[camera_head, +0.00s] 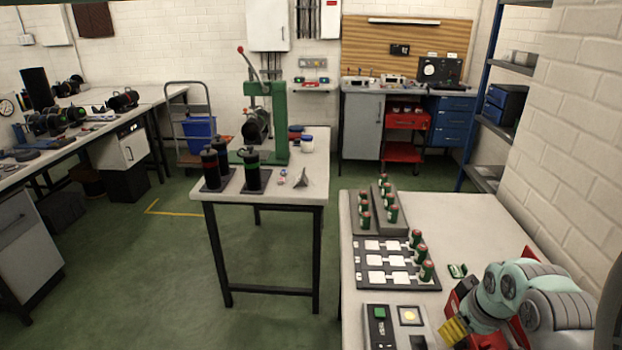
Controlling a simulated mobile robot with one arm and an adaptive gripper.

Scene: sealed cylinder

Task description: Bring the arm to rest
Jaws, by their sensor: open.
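My arm, teal and grey, is folded at the lower right, over the right part of the near white table (470,215). My gripper (480,338) is at the lower end of the arm, low at the bottom edge of the view. It is open, and I see nothing held in it. Its fingers are small, partly hidden by the arm and partly cut off by the frame. Yellow and red parts show close around it, and I cannot tell whether it touches them.
Near the arm are green-and-red cylinders (426,271) on a dark tray with white squares (363,277), a stepped grey rack (398,225) with more cylinders, and a button panel (380,338). A green press (277,120) stands on the middle table. The table's back right is clear.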

